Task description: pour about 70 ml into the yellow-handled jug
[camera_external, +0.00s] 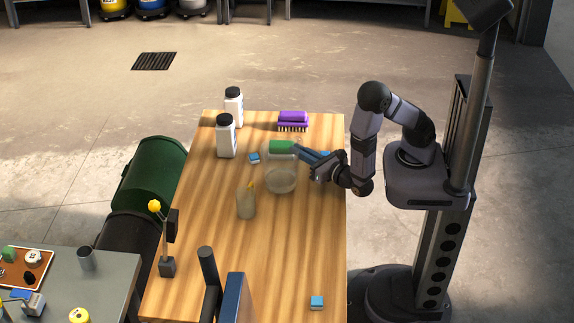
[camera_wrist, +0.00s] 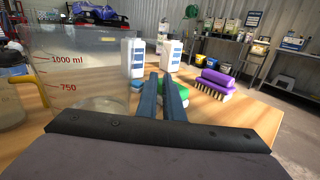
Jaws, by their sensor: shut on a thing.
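The yellow-handled jug (camera_external: 246,206) stands on the wooden table, left of and nearer the camera than my gripper. Its yellow handle shows at the left of the wrist view (camera_wrist: 28,88). A clear jug (camera_external: 281,182) is beside my gripper's fingers. In the wrist view it fills the upper left (camera_wrist: 75,75), with 1000 ml and 750 marks. I cannot tell the liquid level in either jug. The clear jug looks about upright.
Two white bottles (camera_external: 226,138) with black caps and a purple brush (camera_external: 292,118) stand at the far end. A green object (camera_external: 280,147) lies by my fingertips, near a small blue block (camera_external: 254,158). A yellow-topped stand (camera_external: 167,266) is at the near left. The right-hand table is mostly clear.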

